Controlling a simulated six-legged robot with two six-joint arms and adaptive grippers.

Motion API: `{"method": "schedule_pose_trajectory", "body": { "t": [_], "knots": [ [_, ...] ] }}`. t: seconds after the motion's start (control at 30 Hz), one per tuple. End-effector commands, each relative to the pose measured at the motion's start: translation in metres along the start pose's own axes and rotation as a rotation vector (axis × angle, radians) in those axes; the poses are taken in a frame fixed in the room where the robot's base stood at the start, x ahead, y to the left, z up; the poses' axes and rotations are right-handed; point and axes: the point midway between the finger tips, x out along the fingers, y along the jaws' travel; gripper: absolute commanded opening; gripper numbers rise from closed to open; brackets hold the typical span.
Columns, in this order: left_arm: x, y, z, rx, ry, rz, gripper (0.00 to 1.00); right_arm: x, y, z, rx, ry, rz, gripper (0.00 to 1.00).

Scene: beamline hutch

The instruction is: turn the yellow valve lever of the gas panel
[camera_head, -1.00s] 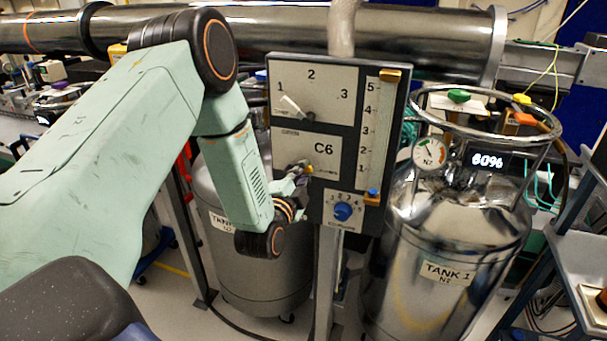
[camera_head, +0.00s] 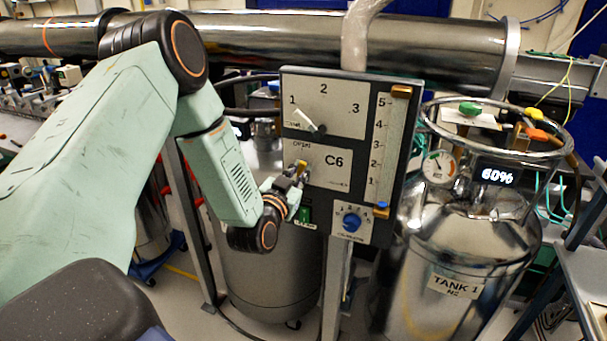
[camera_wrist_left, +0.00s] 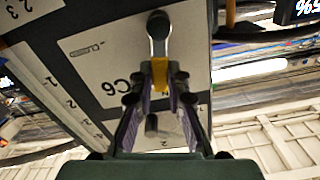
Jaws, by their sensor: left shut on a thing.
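The gas panel (camera_head: 311,152), a grey upright board with white plates, stands in the middle of the head view. The yellow valve lever (camera_head: 304,165) is at the left of the C6 plate, mostly covered by my left gripper (camera_head: 297,173). In the left wrist view the lever's grey arm runs from a round pivot to its yellow part (camera_wrist_left: 160,74). That part sits between the fingers of my left gripper (camera_wrist_left: 159,88), which is shut on it. The lever's exact angle on the panel is hard to tell. My right gripper is not in view.
Above the lever is a white pointer (camera_head: 305,121) on a 1-2-3 dial; below is a blue knob (camera_head: 352,221). A green-lit switch (camera_head: 305,214) is close under the gripper. Shiny tank 1 (camera_head: 462,250) stands right, another tank (camera_head: 268,270) behind the panel. A large pipe (camera_head: 270,40) crosses behind.

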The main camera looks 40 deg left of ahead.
Motion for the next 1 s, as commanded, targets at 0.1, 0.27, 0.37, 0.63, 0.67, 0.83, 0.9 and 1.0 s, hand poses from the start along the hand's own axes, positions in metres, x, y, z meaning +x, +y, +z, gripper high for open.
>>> {"method": "schedule_pose_trajectory", "body": {
  "t": [0.1, 0.27, 0.37, 0.63, 0.67, 0.83, 0.9, 1.0],
  "knots": [
    [0.0009, -0.0045, -0.0015, -0.070, 0.004, -0.002, 0.00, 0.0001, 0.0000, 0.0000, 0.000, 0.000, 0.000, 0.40],
    [0.0009, -0.0080, -0.0011, -0.140, 0.005, -0.002, 0.00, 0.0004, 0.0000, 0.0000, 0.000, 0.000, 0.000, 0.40],
    [0.0009, -0.0095, -0.0008, -0.169, 0.005, -0.003, 0.00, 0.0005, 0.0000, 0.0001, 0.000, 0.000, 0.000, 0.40],
    [0.0010, -0.0106, -0.0008, -0.200, 0.006, -0.001, 0.00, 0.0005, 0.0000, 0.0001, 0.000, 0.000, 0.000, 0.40],
    [0.0011, -0.0107, -0.0009, -0.201, 0.006, -0.001, 0.00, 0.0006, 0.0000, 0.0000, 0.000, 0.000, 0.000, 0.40],
    [0.0011, -0.0107, -0.0009, -0.201, 0.006, -0.001, 0.00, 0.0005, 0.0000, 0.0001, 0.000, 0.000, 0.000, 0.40],
    [0.0011, -0.0107, -0.0010, -0.201, 0.006, -0.001, 0.00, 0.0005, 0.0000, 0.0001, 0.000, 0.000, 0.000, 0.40],
    [0.0011, -0.0107, -0.0009, -0.200, 0.006, -0.001, 0.18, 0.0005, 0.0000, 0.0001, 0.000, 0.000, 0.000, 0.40]
  ]
}}
